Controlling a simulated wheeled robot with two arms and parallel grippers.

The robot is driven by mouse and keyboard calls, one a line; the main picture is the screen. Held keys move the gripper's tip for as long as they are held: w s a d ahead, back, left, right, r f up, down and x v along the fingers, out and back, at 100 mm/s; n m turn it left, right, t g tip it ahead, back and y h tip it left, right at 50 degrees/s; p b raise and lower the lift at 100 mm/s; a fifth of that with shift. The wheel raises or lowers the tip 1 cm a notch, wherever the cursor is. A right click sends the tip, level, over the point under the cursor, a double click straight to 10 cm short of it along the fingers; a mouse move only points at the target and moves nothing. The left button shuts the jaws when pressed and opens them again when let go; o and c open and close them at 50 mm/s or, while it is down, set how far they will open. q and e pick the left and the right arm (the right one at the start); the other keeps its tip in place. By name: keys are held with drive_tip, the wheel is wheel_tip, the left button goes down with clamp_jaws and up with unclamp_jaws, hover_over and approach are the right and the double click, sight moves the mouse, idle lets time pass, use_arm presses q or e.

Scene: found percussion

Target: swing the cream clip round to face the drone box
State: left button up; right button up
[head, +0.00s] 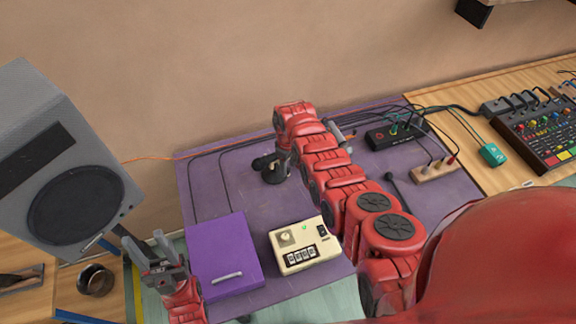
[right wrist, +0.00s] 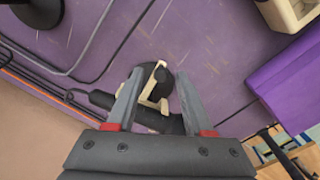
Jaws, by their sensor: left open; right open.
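The cream clip (right wrist: 158,84) is in the right wrist view, on a small black round-headed thing (right wrist: 152,112) by the purple table top. My right gripper (right wrist: 161,78) is open, with one finger on each side of the clip. I cannot tell if they touch it. In the head view the right gripper (head: 277,167) is over the back of the table and the clip is not clear. A cream box (head: 292,261) with a knob, green light and row of keys sits at the table's front; it may be the drone box. My left gripper (head: 148,248) is open and empty at the left.
A purple lidded box (head: 220,252) stands left of the cream box. A large grey speaker (head: 70,175) is at the left. A black box with cables (head: 395,134) and a wooden jack block (head: 434,170) lie right of my right arm. Cables run along the table's back edge.

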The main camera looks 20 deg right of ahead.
drive_tip(key=shift+s+f, duration=0.1)
drive_tip(key=shift+f, duration=0.15)
drive_tip(key=shift+c, duration=0.4)
clamp_jaws()
idle(1.1)
